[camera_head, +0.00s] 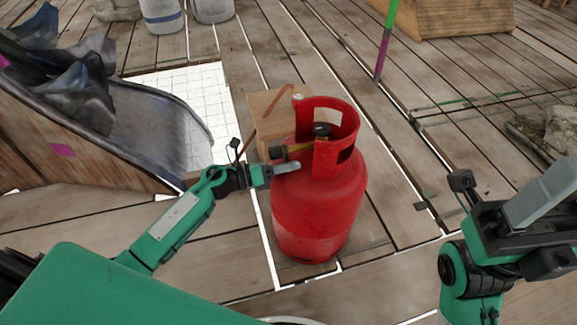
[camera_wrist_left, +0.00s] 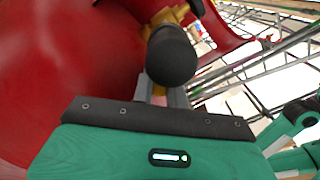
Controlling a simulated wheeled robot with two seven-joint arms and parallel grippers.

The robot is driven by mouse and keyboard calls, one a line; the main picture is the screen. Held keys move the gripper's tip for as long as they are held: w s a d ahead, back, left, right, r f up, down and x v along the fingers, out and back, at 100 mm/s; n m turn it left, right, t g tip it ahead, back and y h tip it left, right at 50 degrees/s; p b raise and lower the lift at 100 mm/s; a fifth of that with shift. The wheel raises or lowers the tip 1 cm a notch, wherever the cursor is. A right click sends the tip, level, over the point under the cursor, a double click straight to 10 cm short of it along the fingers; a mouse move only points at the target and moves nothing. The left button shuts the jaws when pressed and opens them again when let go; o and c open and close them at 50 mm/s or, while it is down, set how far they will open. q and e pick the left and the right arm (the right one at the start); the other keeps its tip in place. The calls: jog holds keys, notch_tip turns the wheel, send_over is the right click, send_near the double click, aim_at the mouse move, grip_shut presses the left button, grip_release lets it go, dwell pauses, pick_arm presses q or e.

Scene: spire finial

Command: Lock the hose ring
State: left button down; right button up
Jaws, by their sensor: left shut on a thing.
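A red gas cylinder (camera_head: 318,210) stands upright on the plank floor, with a collar around its top. A black knob (camera_head: 321,129) sits inside the collar. A brass fitting (camera_head: 302,148) runs out through the collar's left side to a black rounded end (camera_head: 278,152). That black end fills the middle of the left wrist view (camera_wrist_left: 172,55). My left gripper (camera_head: 287,168) is just below it, shut on a small yellowish part, apparently the hose ring (camera_wrist_left: 159,91), mostly hidden between the fingers. My right gripper (camera_head: 540,205) is at the right edge, away from the cylinder; its opening is unclear.
A wooden box (camera_head: 267,112) stands behind the cylinder, with a thin reddish-brown piece (camera_head: 278,99) at its top. A curved grey slide-like structure (camera_head: 150,120) is at left. A green and purple pole (camera_head: 385,45) stands behind. Planks right of the cylinder are mostly clear.

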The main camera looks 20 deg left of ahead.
pick_arm(q)
jog(key=c, duration=1.4)
grip_release()
jog(key=shift+a, duration=0.1)
